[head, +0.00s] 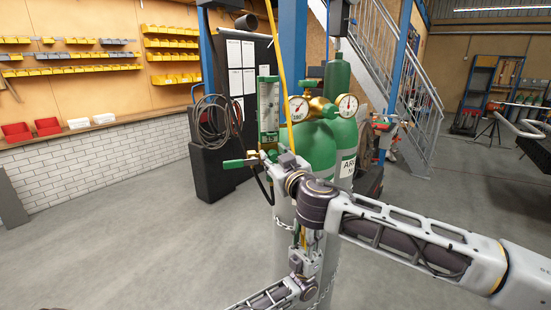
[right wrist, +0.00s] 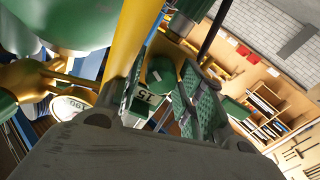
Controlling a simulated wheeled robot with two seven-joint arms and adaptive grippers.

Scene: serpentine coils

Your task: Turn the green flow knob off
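The flowmeter (head: 268,105) is an upright green panel with a clear scale, left of two round brass gauges (head: 298,108) in the head view. Below it a green handle-like part (head: 238,163) sticks out to the left; I cannot tell for sure that it is the flow knob. My right gripper (head: 272,158) is just beneath the flowmeter, close to this part; contact is unclear. In the right wrist view a rounded green part (right wrist: 160,74) shows near a white label reading 15. Grey gripper parts fill the bottom there.
Green-topped gas cylinders (head: 338,78) stand right behind my right gripper, with a chain (head: 284,224) around them. A yellow tube (head: 283,70) runs down past the flowmeter. A black cabinet (head: 213,172) with coiled hose (head: 211,118) stands left. The floor at left is clear.

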